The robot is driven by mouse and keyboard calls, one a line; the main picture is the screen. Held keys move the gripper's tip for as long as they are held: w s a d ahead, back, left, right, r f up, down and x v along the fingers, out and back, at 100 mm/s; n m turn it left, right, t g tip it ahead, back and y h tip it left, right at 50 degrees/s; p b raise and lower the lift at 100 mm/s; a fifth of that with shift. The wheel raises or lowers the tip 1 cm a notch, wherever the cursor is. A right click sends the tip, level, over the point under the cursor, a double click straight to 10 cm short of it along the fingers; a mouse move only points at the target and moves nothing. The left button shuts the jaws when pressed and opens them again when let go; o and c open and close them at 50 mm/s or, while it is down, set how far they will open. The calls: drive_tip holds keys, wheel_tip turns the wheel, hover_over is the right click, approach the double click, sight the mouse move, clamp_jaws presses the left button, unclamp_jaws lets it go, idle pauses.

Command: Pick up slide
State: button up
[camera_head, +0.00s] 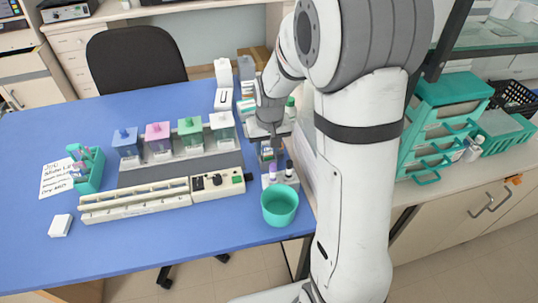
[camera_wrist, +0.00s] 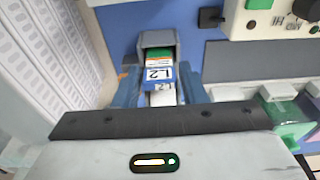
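In the wrist view, a slide (camera_wrist: 159,75) with a blue and white label reading "L2" lies between my two blue fingers. A green-ended slide (camera_wrist: 158,55) sits just beyond it, in a grey box-like holder (camera_wrist: 156,39). My gripper (camera_wrist: 162,83) is open, with one finger on each side of the slides and what looks like a gap to each. The slides' lower parts are partly hidden by the gripper body. In the head view, my gripper (camera_head: 269,136) points down at the right end of the blue table, over the small slide holder, which is mostly hidden there.
Staining jars with coloured lids (camera_head: 190,130) stand left of my gripper. A white control panel (camera_head: 218,183) and a teal cup (camera_head: 279,206) are nearby. Small bottles (camera_head: 273,172) stand just in front of the holder. The table's left part (camera_head: 40,125) has free room.

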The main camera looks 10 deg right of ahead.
drive_tip(key=c, duration=0.8)
